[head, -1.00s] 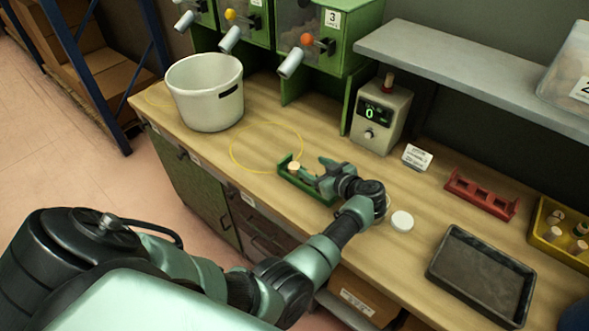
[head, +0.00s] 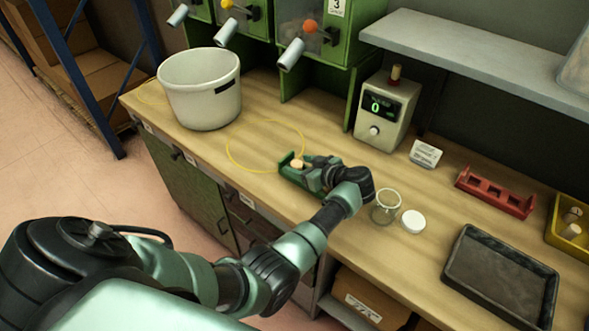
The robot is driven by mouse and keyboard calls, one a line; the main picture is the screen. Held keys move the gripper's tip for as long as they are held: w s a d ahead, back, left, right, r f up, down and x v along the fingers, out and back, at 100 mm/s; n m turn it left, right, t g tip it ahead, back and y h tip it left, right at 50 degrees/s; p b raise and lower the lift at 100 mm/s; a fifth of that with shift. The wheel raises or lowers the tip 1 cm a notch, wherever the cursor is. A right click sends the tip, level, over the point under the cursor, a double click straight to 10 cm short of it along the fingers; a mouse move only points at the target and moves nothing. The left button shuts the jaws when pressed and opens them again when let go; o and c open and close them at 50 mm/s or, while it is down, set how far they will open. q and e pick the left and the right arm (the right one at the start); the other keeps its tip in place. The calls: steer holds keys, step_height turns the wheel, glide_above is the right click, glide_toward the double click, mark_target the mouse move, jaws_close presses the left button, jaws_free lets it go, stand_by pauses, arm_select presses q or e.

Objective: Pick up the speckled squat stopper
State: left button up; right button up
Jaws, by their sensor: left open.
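A pale, short stopper (head: 297,163) stands in the small green holder (head: 287,170) near the middle of the bench; it is too small to tell whether it is speckled. My left gripper (head: 305,166) is open at the holder, its fingers low and right by the stopper. I cannot tell whether they touch it, and the wrist hides part of the holder. More stoppers (head: 571,231) show in the yellow bin (head: 556,238) at the right edge. My right gripper is not in view.
A glass jar (head: 385,208) and a white lid (head: 413,221) lie just right of my wrist. A dark tray (head: 500,280), a red rack (head: 494,192) and a display box (head: 384,110) stand further right. A white pot (head: 200,95) stands left. A yellow ring (head: 238,163) marks bare bench.

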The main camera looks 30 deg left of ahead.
arm_select(q)
steer(key=shift+d+r, duration=0.15)
steer(key=shift+d, duration=0.05)
steer(key=c, duration=0.6)
jaws_close()
